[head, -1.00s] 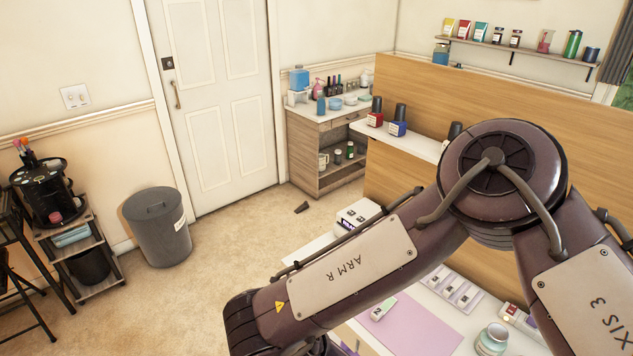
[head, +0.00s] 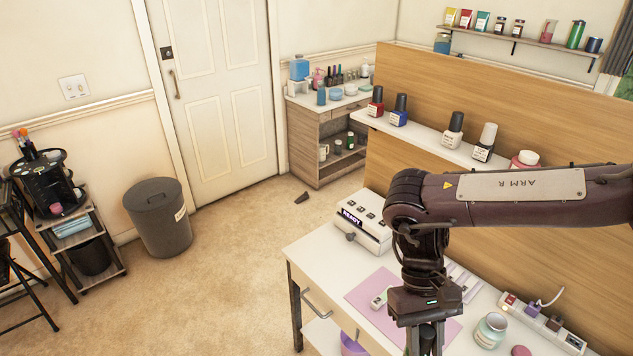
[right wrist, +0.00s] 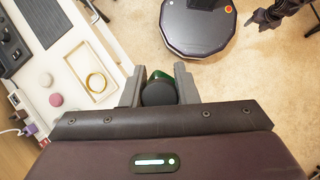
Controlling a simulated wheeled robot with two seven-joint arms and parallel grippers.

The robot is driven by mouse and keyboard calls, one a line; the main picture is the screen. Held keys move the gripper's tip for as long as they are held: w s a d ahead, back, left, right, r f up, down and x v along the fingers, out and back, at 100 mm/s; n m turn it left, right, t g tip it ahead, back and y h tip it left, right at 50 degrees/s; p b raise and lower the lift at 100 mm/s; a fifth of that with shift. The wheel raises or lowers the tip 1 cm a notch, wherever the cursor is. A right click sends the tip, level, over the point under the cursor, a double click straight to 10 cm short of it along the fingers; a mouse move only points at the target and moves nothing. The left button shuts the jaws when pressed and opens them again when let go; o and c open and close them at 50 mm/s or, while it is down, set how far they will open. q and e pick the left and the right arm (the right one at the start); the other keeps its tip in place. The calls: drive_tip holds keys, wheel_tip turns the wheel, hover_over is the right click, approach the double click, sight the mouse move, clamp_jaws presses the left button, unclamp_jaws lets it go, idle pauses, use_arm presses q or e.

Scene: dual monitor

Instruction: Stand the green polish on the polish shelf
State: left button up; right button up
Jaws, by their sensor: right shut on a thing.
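My right gripper (head: 426,342) hangs over the white desk's front part in the head view, its fingertips cut off by the lower edge. In the right wrist view my right gripper (right wrist: 158,84) is shut on the green polish (right wrist: 158,75), whose dark round cap faces the camera and hides most of the green bottle. The polish shelf (head: 425,136) is the white ledge along the wooden panel. It holds a red polish (head: 376,108), a blue polish (head: 398,112), a beige polish (head: 452,136) and a white-capped dark polish (head: 484,145). A dark shape in the right wrist view, probably my left gripper (right wrist: 275,14), is unclear.
On the desk (head: 325,262) are a white labelled box (head: 365,228), a pink mat (head: 372,290), a glass jar (head: 490,330) and a power strip (head: 540,318). A pink-lidded jar (head: 525,160) stands on the ledge, right of the polishes, partly behind my arm.

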sight(427, 355)
drive_tip(key=shift+d+r+m+y, duration=0.5)
drive_tip(key=shift+d+r+m, duration=0.15)
drive_tip(key=shift+m, duration=0.35)
use_arm(q)
wheel_tip(427, 355, down, 4)
drive_tip(key=b, duration=0.4)
drive_tip(key=shift+f, duration=0.25)
use_arm(e)
wheel_tip(427, 355, down, 4)
drive_tip(key=shift+w+a+f, duration=0.1)
drive_tip(key=shift+w+f, duration=0.05)
use_arm(q)
drive_tip(key=shift+f+b, duration=0.45)
drive_tip(key=shift+b, duration=0.25)
drive_tip(key=shift+c, duration=0.3)
use_arm(e)
drive_tip(key=shift+f, duration=0.5)
